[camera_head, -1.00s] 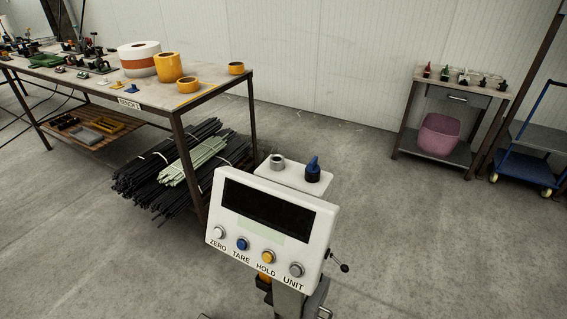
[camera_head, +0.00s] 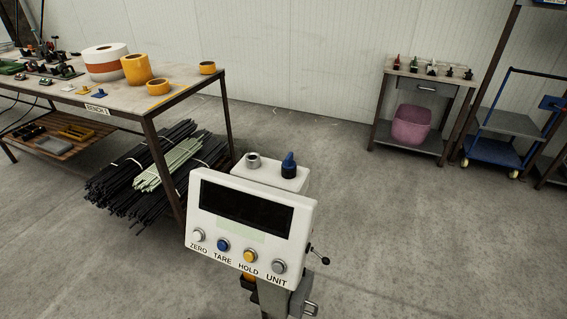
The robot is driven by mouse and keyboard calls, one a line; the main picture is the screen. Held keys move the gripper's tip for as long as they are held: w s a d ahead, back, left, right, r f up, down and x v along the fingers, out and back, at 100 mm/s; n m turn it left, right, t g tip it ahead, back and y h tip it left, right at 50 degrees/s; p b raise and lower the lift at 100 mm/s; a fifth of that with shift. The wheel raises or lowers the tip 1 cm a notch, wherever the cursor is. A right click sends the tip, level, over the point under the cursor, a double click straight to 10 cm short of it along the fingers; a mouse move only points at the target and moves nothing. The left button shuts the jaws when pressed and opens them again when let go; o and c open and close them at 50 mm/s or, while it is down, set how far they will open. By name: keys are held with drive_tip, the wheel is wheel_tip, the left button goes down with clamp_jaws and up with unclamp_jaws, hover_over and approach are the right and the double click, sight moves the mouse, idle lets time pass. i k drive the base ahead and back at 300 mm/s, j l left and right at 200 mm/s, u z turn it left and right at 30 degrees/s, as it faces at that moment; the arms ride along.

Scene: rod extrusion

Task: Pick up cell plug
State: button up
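A plug with a blue top and a dark ribbed base (camera_head: 289,166) stands upright on a small white box (camera_head: 270,172) behind the display; it looks like the cell plug. A grey round socket (camera_head: 253,160) sits to its left on the same box, apart from it. In front is a white indicator unit (camera_head: 250,218) with a dark screen and buttons marked ZERO, TARE, HOLD and UNIT. It stands on a grey post. My gripper is not in view.
A workbench (camera_head: 190,91) with tape rolls stands at left, with bundles of dark and pale green rods (camera_head: 160,172) below. A small side table (camera_head: 388,68) and a blue trolley (camera_head: 490,153) stand at the back right. The floor right of the unit is clear.

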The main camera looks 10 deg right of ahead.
sight(288, 164)
drive_tip(key=i+l, duration=0.2)
drive_tip(key=l, duration=0.15)
drive_tip(key=i+l, duration=0.15)
drive_tip(key=l, duration=0.2)
drive_tip(key=i+l, duration=0.2)
drive_tip(key=l, duration=0.15)
drive_tip(key=i+l+u, duration=0.15)
drive_tip(key=l+u, duration=0.15)
drive_tip(key=i+l+u, duration=0.15)
drive_tip(key=l+u, duration=0.15)
drive_tip(key=l, duration=0.25)
drive_tip(key=l+u, duration=0.3)
drive_tip(key=l, duration=0.15)
drive_tip(key=i, duration=0.05)
